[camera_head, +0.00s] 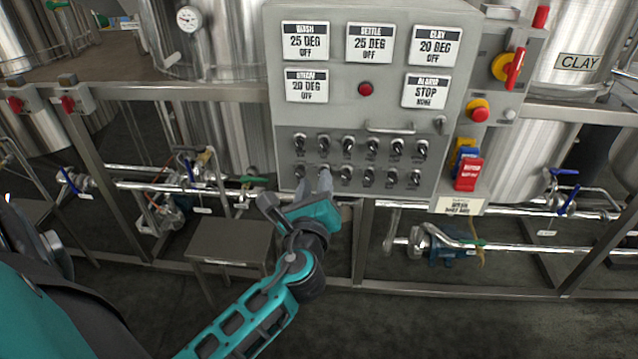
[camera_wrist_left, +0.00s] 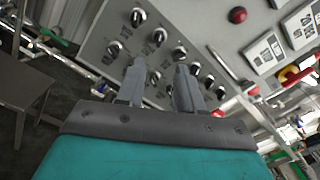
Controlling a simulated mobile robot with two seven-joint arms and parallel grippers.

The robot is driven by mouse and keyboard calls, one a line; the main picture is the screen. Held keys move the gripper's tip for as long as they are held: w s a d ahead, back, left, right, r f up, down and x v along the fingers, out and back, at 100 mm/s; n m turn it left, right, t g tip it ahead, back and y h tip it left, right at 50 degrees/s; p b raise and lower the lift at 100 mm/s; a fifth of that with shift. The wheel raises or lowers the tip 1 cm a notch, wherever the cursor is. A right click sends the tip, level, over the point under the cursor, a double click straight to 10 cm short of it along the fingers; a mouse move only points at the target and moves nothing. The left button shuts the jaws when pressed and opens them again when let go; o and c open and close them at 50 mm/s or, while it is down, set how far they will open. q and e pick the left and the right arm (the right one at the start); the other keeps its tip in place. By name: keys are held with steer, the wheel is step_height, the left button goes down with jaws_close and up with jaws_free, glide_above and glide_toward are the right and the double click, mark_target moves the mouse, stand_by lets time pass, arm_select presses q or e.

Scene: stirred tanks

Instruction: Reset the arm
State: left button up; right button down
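My left gripper (camera_head: 313,179) is in front of the lower left of the grey control panel (camera_head: 278,112), at the bottom row of knobs. In the left wrist view the two grey fingers (camera_wrist_left: 160,82) stand apart with a gap between them, and no object is held. A knob (camera_wrist_left: 153,78) shows in that gap; I cannot tell whether the fingers touch it or are only in front of it. The fingers hide part of the lower knob row. My teal left arm reaches up from the bottom of the head view. My right gripper is not in view.
Several status labels and a red button (camera_head: 366,89) are on the panel. A red-yellow switch (camera_head: 508,67) and padlock tags (camera_head: 467,174) are at its right. Steel pipes with valves run below, and a small metal table (camera_head: 229,241) stands left of the gripper. The front floor is clear.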

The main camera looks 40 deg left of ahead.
arm_select(q)
steer(key=s+d+f+n+g+h, duration=0.2)
steer(key=s+d+f+n+h, duration=0.3)
steer(key=f+n, duration=0.4)
steer(key=s+d+f+n+g+h, duration=0.2)
steer(key=s+d+f+n+h, duration=0.4)
steer(key=s+d+f+n, duration=0.2)
step_height(320, 180, down, 2)
steer(key=s+n, duration=0.2)
steer(key=n, duration=0.2)
steer(key=shift+d+f+g, duration=0.2)
steer(key=shift+g, duration=0.2)
steer(key=shift+w, duration=0.1)
